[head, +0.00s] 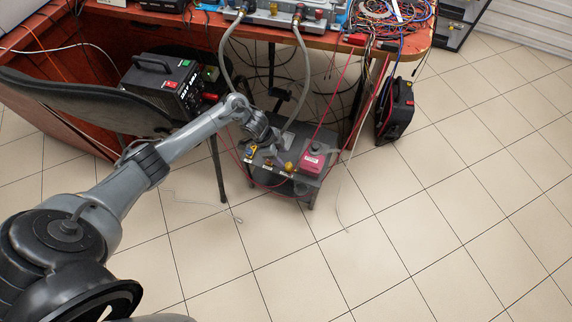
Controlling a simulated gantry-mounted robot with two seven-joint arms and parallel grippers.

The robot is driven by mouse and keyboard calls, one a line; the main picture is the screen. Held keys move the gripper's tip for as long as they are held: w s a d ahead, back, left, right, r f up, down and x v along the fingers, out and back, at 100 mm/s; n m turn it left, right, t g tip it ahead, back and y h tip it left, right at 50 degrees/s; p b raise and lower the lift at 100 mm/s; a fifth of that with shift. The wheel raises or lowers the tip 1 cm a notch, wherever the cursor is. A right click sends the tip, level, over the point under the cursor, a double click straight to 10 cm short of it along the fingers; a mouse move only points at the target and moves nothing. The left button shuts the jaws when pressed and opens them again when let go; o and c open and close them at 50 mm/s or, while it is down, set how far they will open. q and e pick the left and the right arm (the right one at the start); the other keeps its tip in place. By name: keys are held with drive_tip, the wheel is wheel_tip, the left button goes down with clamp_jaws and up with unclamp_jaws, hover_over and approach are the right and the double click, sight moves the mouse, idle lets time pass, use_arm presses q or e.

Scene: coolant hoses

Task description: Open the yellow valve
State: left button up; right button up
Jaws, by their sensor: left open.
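A small dark cart (318,189) stands on the floor below the workbench. Along its top front edge are small fittings, including a yellow one (251,149) at the left and a yellow-orange rounded one (289,167) in the middle. I cannot tell for sure which is the yellow valve. My left gripper (276,151) is over the cart top, open, with its fingers pointing down between these two fittings, close to the yellow-orange one. Contact cannot be made out, and the wrist hides part of the cart top. My right gripper is not in view.
A red box (312,159) sits on the cart's right side. Grey hoses (301,85) hang from the workbench (330,43) towards the cart. A black chair (95,104) and a black power unit (161,88) are at left. Thin cables hang at right. The tiled floor in front is mostly clear.

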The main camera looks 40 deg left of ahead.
sight(288, 165)
use_arm(q)
drive_tip(key=b+x, duration=0.3)
drive_tip(key=x, duration=0.3)
drive_tip(key=shift+r, duration=0.1)
clamp_jaws()
drive_tip(key=shift+r+p, duration=0.15)
drive_tip(key=shift+p, duration=0.4)
drive_tip(key=n+p, duration=0.2)
drive_tip(key=p, duration=0.1)
drive_tip(key=n+t+y+p, duration=0.1)
drive_tip(key=n+p, duration=0.1)
drive_tip(key=p, duration=0.2)
drive_tip(key=n+y+p, duration=0.1)
drive_tip(key=n+p, duration=0.1)
drive_tip(key=p, duration=0.2)
drive_tip(key=shift+s+d+r+n+t, duration=0.1)
drive_tip(key=shift+s+d+n+t, duration=0.2)
drive_tip(key=shift+d+n, duration=0.1)
drive_tip(key=shift+w+n+y+p, duration=0.1)
drive_tip(key=shift+n+y+p, duration=0.3)
drive_tip(key=shift+n+p, duration=0.65)
drive_tip(key=shift+f, duration=0.25)
